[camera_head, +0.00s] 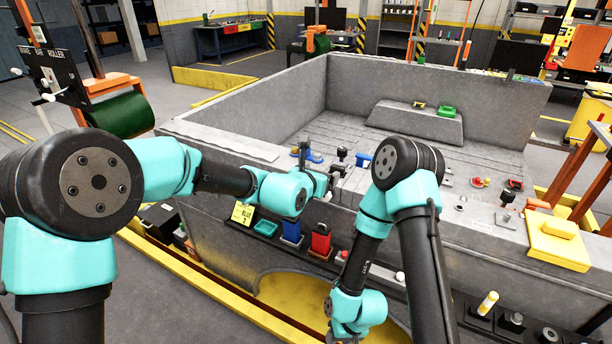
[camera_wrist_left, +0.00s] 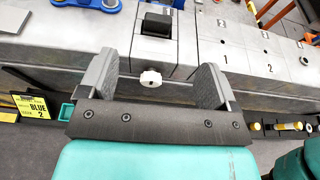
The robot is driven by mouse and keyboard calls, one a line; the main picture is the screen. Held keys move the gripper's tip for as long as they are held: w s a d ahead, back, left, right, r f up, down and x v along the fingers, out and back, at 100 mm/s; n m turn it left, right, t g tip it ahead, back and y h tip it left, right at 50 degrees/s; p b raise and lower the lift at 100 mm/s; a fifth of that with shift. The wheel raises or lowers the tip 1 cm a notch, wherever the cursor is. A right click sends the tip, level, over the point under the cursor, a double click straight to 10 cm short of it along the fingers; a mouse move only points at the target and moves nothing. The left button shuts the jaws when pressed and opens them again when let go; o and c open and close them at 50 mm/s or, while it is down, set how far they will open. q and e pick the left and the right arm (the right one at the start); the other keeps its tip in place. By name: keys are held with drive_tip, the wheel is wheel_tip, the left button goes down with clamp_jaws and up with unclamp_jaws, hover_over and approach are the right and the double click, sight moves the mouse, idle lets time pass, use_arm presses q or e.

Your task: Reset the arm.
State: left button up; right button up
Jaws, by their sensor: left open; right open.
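My left arm, teal and black, reaches in from the left in the head view. Its gripper (camera_head: 328,184) is over the near wall of the grey bed, small and partly hidden by its own wrist. In the left wrist view the left gripper (camera_wrist_left: 156,78) is open, with its two grey fingers wide apart. A white knob (camera_wrist_left: 151,78) shows between the fingers; I cannot tell whether it touches them. My right arm bends downward in the head view. Its gripper (camera_head: 329,320) hangs low in front of the bed, partly hidden by its wrist, with nothing seen in it.
The grey bed (camera_head: 250,182) has small switches and blocks on its ledge. Blue (camera_head: 291,230) and red (camera_head: 320,240) bins sit along its front, beside a yellow label (camera_head: 243,213). A yellow block (camera_head: 558,240) lies at right.

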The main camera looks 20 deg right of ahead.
use_arm(q)
drive_tip(key=shift+s+a+r, duration=0.2)
drive_tip(key=shift+s+a, duration=0.25)
use_arm(e)
drive_tip(key=shift+w+a, duration=0.15)
drive_tip(key=shift+a, duration=0.05)
use_arm(q)
drive_tip(key=s+a+f+m+g+y, duration=0.25)
drive_tip(key=s+a+f+m, duration=0.25)
drive_tip(key=a+f, duration=0.65)
drive_tip(key=s+a+f+m+g+y, duration=0.2)
drive_tip(key=s+a+f+m+g, duration=0.3)
drive_tip(key=a+f, duration=0.65)
drive_tip(key=s+a+f+m+g+y, duration=0.1)
drive_tip(key=s+a+f+m, duration=0.6)
drive_tip(key=a+f, duration=0.2)
drive_tip(key=s+a+f+m+y, duration=0.1)
drive_tip(key=s+a+f+m, duration=0.6)
drive_tip(key=a, duration=0.7)
drive_tip(key=shift+s+a+f+m+g, duration=0.25)
drive_tip(key=shift+s+f+m+g, duration=0.25)
drive_tip(key=shift+f, duration=0.45)
use_arm(e)
drive_tip(key=shift+o, duration=0.3)
